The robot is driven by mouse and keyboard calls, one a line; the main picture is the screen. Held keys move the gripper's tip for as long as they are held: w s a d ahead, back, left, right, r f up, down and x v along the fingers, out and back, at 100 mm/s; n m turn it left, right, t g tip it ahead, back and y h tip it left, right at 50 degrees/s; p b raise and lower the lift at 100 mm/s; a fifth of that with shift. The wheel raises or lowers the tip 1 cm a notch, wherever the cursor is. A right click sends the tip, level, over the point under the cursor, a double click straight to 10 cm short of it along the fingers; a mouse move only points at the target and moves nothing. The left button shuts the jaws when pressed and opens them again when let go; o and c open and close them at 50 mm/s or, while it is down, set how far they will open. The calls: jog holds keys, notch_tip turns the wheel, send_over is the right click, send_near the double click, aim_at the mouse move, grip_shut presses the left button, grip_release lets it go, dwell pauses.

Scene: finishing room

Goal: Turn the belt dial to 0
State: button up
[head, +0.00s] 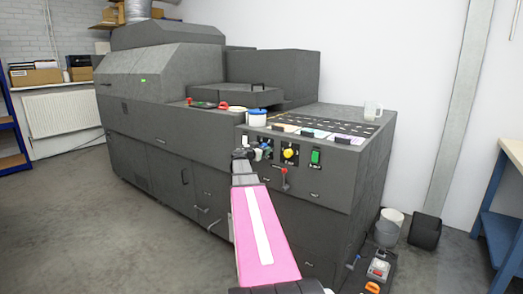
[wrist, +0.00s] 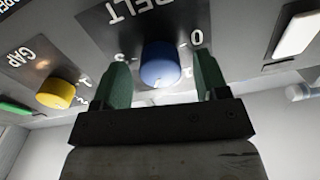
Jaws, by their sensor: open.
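The belt dial (wrist: 160,66) is a round blue knob on a dark plate marked BELT, seen upside down in the wrist view. A 0 shows on the plate at its right and other marks at its left; its pointer is not clear. In the head view the blue dial (head: 265,147) is partly hidden by my arm. My gripper (wrist: 160,85) is open, with one green finger on each side of the dial. I cannot tell whether the fingers touch it. In the head view my gripper (head: 250,152) is at the machine's front panel.
A yellow gap dial (wrist: 56,93) sits beside the belt dial; it also shows in the head view (head: 289,154). A white switch (wrist: 297,34) is on the other side. A red-handled lever (head: 285,176) and a green switch (head: 315,157) are on the same panel.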

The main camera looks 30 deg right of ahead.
jog(key=shift+d, duration=0.1)
jog(key=c, duration=0.9)
jog(key=shift+n, duration=13.8)
